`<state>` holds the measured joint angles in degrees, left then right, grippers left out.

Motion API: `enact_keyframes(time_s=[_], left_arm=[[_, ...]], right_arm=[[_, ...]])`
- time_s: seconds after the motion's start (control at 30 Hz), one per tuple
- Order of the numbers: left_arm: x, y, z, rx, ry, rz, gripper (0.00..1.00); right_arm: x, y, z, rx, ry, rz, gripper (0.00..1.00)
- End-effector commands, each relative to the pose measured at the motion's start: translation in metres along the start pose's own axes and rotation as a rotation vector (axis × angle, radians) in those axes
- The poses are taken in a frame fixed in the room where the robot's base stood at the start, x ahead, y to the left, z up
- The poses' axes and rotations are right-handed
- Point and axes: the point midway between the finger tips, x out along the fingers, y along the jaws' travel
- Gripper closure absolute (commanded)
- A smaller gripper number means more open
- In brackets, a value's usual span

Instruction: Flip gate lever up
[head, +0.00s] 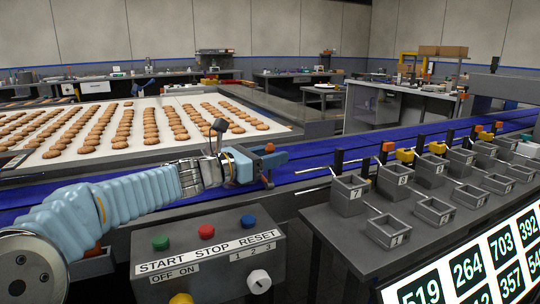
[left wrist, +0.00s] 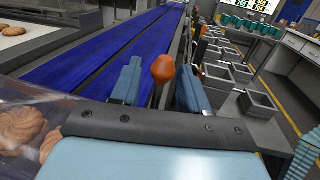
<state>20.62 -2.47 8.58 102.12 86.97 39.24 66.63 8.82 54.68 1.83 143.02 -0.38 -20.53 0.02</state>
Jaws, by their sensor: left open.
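The gate lever's orange knob (head: 270,148) shows at the belt's near edge in the head view, just beyond my left gripper (head: 272,167). In the left wrist view the knob (left wrist: 163,68) stands up between the two blue fingers of that gripper (left wrist: 160,85). The lever's stem is mostly hidden below the knob. My right gripper is in neither view.
A blue conveyor belt (head: 320,156) runs along the far side. A control box (head: 212,250) with coloured buttons stands in front of my left arm. Numbered grey bins (head: 350,195) line the table at right. A biscuit tray (head: 165,112) lies behind the belt.

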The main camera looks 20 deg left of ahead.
Motion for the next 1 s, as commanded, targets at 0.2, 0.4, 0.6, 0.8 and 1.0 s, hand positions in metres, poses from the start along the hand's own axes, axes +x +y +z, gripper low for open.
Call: enact_keyframes(time_s=[0.2, 0.4, 0.6, 0.8, 1.0], left_arm=[[0.0, 0.0, 0.0, 0.0, 0.0, 0.0, 0.77], [0.0, 0.0, 0.0, 0.0, 0.0, 0.0, 1.0], [-0.001, 0.0, 0.0, 0.0, 0.0, 0.0, 1.0], [-0.001, -0.003, -0.003, 0.029, -0.006, -0.001, 1.0], [-0.003, -0.011, -0.008, 0.124, -0.027, -0.001, 1.0]], right_arm=[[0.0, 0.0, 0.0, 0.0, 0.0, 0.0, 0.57], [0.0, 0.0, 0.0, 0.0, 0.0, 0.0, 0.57], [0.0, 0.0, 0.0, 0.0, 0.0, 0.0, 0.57], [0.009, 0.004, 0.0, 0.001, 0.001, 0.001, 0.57], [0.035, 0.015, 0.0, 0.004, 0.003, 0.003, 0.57]])
